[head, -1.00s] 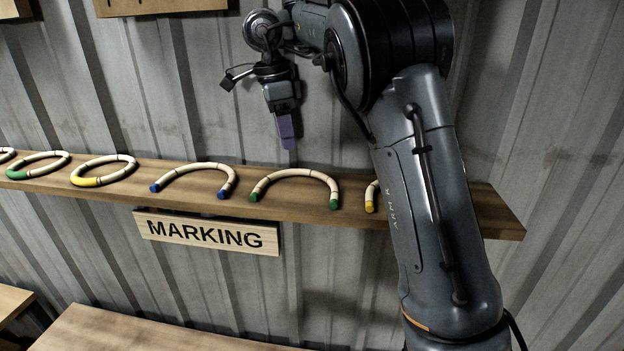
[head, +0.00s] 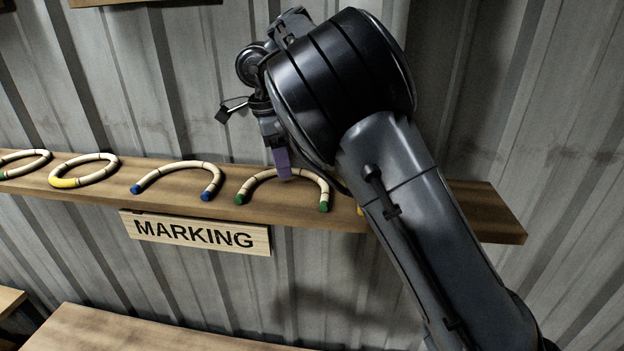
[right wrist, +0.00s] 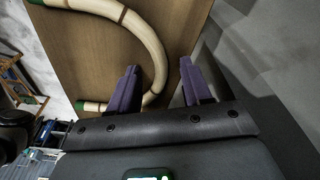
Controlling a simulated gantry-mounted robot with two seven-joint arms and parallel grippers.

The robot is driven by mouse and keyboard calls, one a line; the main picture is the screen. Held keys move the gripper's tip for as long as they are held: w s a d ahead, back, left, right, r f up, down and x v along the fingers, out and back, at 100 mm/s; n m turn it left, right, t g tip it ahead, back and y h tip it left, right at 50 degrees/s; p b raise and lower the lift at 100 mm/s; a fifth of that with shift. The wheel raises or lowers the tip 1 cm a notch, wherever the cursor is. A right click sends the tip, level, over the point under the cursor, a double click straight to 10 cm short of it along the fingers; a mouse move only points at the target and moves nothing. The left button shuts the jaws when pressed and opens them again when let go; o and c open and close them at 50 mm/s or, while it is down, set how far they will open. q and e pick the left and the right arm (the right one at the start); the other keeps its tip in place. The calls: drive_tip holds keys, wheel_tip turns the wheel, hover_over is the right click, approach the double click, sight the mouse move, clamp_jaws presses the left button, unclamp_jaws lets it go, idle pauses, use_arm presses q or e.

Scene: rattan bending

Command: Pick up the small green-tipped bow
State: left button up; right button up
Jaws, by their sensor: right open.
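The small green-tipped bow (head: 256,181) is a cream half-ring with dark bands and green ends. It lies on the wooden shelf (head: 420,212), its ends toward the front edge. My right gripper (head: 282,168) is at the back of the bow's curve, its purple fingers low over it. In the right wrist view the gripper (right wrist: 160,72) is open, and the bow's curve (right wrist: 152,50) passes between the two fingers, closer to the left one. I cannot tell whether a finger touches it. My left gripper is not in view.
A blue-tipped bow (head: 178,167) lies just left on the shelf. A ring with yellow (head: 85,172) and one with green (head: 22,160) lie farther left. A yellow-tipped piece (head: 360,210) is mostly hidden by my right arm. A MARKING sign (head: 195,233) hangs below; a corrugated wall stands behind.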

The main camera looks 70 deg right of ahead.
drive_tip(key=shift+f, duration=0.2)
drive_tip(key=shift+c, duration=0.5)
clamp_jaws()
drive_tip(key=shift+r, duration=0.2)
